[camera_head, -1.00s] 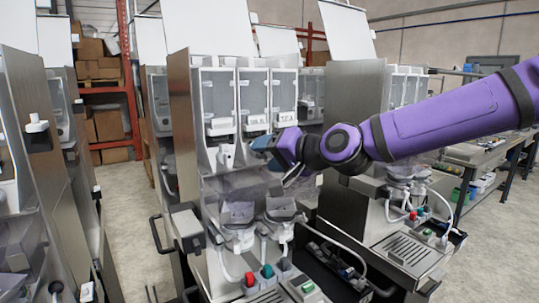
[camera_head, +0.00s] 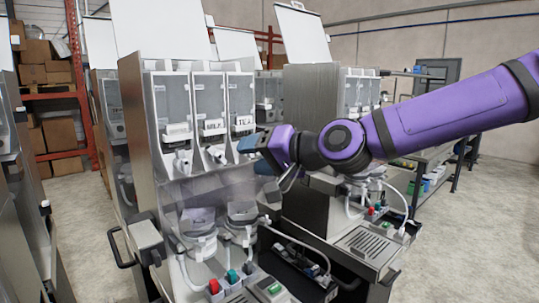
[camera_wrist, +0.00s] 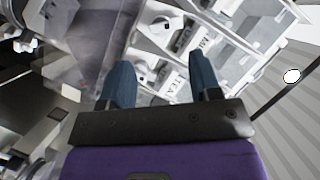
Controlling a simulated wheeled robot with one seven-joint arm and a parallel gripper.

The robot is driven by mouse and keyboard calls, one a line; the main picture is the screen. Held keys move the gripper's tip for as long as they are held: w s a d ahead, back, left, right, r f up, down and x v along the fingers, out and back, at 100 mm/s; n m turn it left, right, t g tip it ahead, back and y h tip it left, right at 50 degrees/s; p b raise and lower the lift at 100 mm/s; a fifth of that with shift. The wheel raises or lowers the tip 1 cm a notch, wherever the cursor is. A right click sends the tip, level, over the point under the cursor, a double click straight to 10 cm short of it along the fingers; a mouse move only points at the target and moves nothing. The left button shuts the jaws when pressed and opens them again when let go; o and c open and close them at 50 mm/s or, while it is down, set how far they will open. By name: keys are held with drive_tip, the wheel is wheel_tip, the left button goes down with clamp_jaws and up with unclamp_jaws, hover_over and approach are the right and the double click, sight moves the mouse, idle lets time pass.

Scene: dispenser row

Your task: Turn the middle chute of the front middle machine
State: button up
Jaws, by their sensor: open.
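The front middle machine (camera_head: 150,150) has three clear canisters side by side, with MILK on the middle label and TEA on the right one. Its middle chute (camera_head: 216,154) is a small white spout below the MILK label. The same chute seems to show near the top of the wrist view (camera_wrist: 160,22). The left chute (camera_head: 183,160) is beside it. My gripper (camera_head: 255,142) is in front of the machine's right side, right of the middle chute, and hides the right chute. In the wrist view its two blue fingers (camera_wrist: 163,80) are apart and empty, with a white chute (camera_wrist: 142,78) beyond them.
Clear mixing bowls (camera_head: 200,222) and a translucent cover are below the chutes. A black handle (camera_head: 120,248) juts out at the machine's left. Another machine (camera_head: 320,110) stands close on the right. Open floor (camera_head: 85,225) lies to the left.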

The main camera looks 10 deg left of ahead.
drive_tip(key=shift+v, duration=1.6)
